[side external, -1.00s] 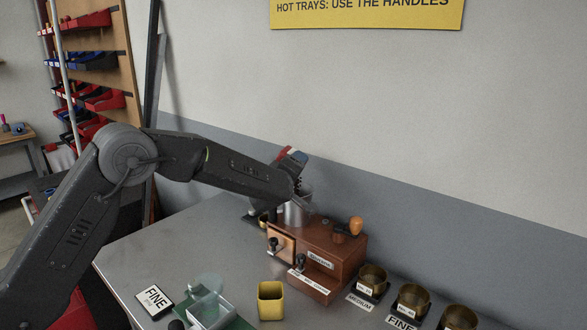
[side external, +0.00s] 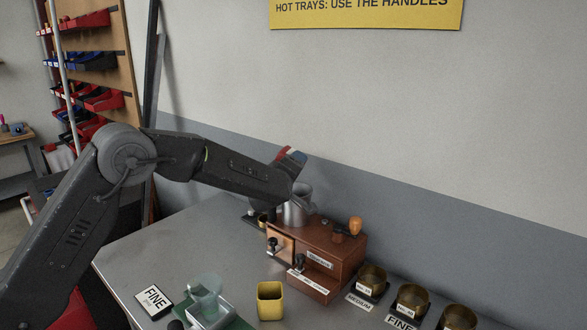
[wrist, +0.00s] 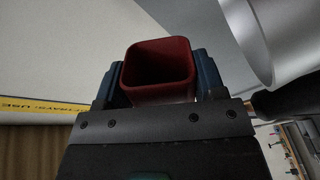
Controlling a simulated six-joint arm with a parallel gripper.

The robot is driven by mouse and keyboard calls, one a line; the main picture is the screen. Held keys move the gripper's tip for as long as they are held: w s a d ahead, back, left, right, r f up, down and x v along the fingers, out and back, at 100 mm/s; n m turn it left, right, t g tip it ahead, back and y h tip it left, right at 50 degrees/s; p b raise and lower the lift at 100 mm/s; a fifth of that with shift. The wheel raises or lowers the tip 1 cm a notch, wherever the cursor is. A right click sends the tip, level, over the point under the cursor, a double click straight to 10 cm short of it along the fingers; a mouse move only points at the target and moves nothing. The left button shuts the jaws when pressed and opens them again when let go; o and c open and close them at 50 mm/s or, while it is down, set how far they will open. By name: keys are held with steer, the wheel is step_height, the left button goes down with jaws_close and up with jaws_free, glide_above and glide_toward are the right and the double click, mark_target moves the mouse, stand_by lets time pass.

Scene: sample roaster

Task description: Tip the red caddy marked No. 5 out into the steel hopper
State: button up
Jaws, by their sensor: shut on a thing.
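In the wrist view the red caddy (wrist: 160,93) is a square, open-topped cup between the blue-grey fingers of my gripper (wrist: 160,75). My gripper is shut on it. Its inside looks dark, with no contents visible. No marking on it can be read. In the side view only small red bits of the caddy (side external: 283,152) show at my gripper (side external: 291,158), above the steel hopper (side external: 298,210). The hopper is a grey cylinder on a brown box, partly behind my arm. In the wrist view the hopper (wrist: 292,40) is large at upper right, apart from the caddy.
The brown box (side external: 335,250) has drawers and an orange-knobbed handle (side external: 355,226). Labelled brass cups (side external: 412,298) line the right. The wall is close behind.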

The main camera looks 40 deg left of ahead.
mark_target(280, 156)
steer(key=shift+r, duration=0.15)
steer(key=shift+r, duration=1.4)
steer(key=n, duration=0.2)
steer(key=a+n, duration=0.1)
steer(key=n, duration=0.2)
steer(key=shift+s, duration=0.2)
steer(key=n, duration=0.2)
steer(key=a+n, duration=0.1)
steer(key=n, duration=0.3)
steer(key=shift+s+a+f+n, duration=0.15)
steer(key=shift+s+a+n, duration=0.1)
steer(key=shift+a+n, duration=0.05)
steer(key=n, duration=0.2)
steer(key=r+n, duration=0.1)
steer(key=n, duration=0.2)
steer(key=shift+a+n, duration=0.1)
steer(key=shift+n, duration=0.2)
steer(key=n, duration=0.6)
steer(key=shift+d+f, duration=0.25)
steer(key=shift+f, duration=0.1)
